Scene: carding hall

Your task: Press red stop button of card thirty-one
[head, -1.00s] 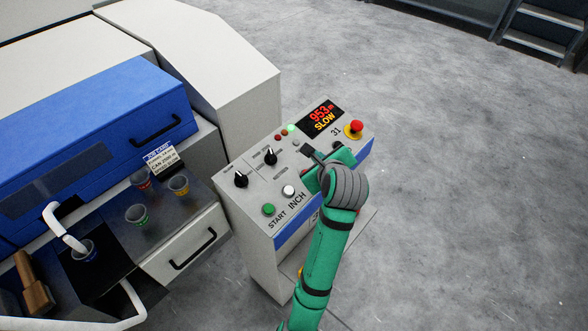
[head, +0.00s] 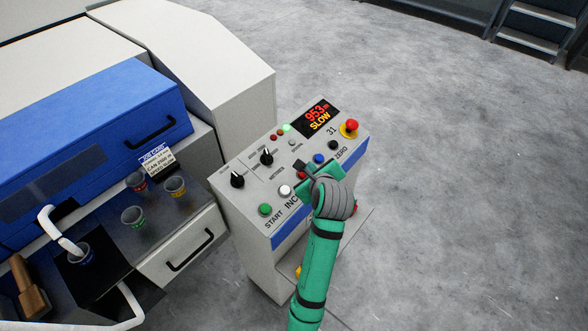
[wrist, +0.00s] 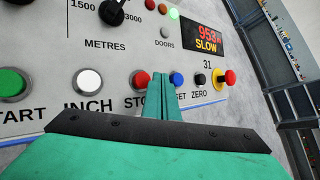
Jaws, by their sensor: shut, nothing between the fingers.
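The control panel of card 31 (head: 262,187) has a row of buttons along its near edge. Its red stop button (wrist: 142,80), above a partly covered "STO" label, shows in the wrist view just left of my fingers. In the head view my arm's end mostly hides that button. My gripper (wrist: 164,76) is shut and empty. Its fingertips appear over the gap between the red button and the blue button (wrist: 177,79). I cannot tell whether they touch the panel. In the head view my gripper (head: 302,167) is over the middle of the button row.
A white inch button (head: 285,190) and green start button (head: 265,209) are to the left. A black zero button (head: 333,145) and red mushroom button (head: 351,125) on yellow are to the right. The display (head: 317,117) reads SLOW. Open floor lies right.

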